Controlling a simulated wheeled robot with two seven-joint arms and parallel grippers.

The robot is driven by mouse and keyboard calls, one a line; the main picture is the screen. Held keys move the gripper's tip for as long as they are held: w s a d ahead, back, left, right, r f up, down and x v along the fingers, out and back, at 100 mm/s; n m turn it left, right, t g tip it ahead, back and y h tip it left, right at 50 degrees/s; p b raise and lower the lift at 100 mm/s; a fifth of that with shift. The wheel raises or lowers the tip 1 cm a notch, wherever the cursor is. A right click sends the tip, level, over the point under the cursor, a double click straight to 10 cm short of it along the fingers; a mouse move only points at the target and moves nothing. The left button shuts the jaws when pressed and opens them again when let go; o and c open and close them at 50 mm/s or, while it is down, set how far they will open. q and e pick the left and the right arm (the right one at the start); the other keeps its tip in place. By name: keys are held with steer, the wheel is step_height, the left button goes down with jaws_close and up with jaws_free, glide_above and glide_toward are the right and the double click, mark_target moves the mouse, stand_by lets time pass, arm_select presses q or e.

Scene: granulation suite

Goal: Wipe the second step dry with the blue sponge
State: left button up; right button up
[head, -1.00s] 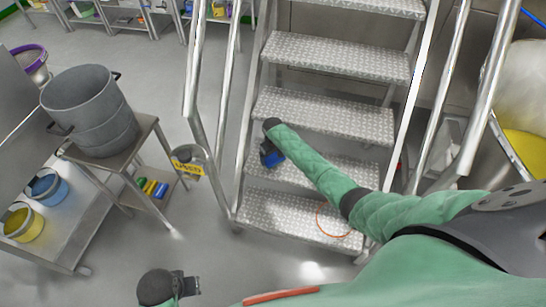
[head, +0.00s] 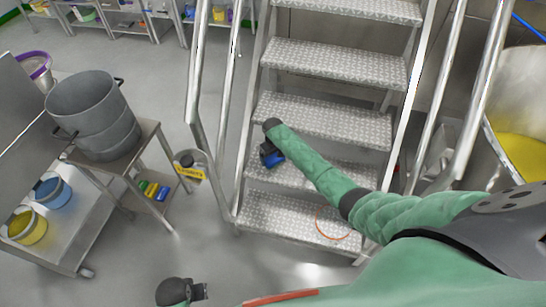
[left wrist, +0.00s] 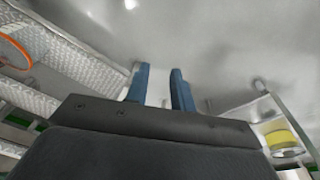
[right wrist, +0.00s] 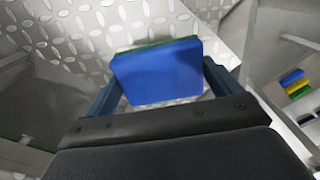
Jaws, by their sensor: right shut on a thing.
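My right gripper (head: 272,158) is shut on the blue sponge (head: 274,160), which sits at the left end of the second step (head: 345,174), counted from the floor. In the right wrist view the sponge (right wrist: 158,72), blue with a green layer behind, is between the fingers, above or against patterned metal tread; contact is unclear. My forearm hides part of the second step, and no water can be made out on it. My left gripper (head: 200,292) is low over the floor at the front. In the left wrist view its blue fingers (left wrist: 160,88) are apart and empty.
An orange ring (head: 318,222) lies on the lowest step (head: 275,212). Steel handrails (head: 193,100) flank the stairs. At left a small table (head: 148,130) bears a grey pot (head: 95,115), with coloured sponges (head: 152,189) on its lower shelf.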

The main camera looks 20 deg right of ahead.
steer(key=shift+r, duration=0.3)
steer(key=shift+r+p, duration=0.45)
steer(key=shift+p, duration=0.05)
steer(key=shift+r+p, duration=0.35)
steer(key=shift+r, duration=0.3)
arm_select(q)
step_height(320, 180, down, 10)
steer(key=s+a, duration=0.1)
steer(key=shift+s+a, duration=0.15)
steer(key=shift+s, duration=0.25)
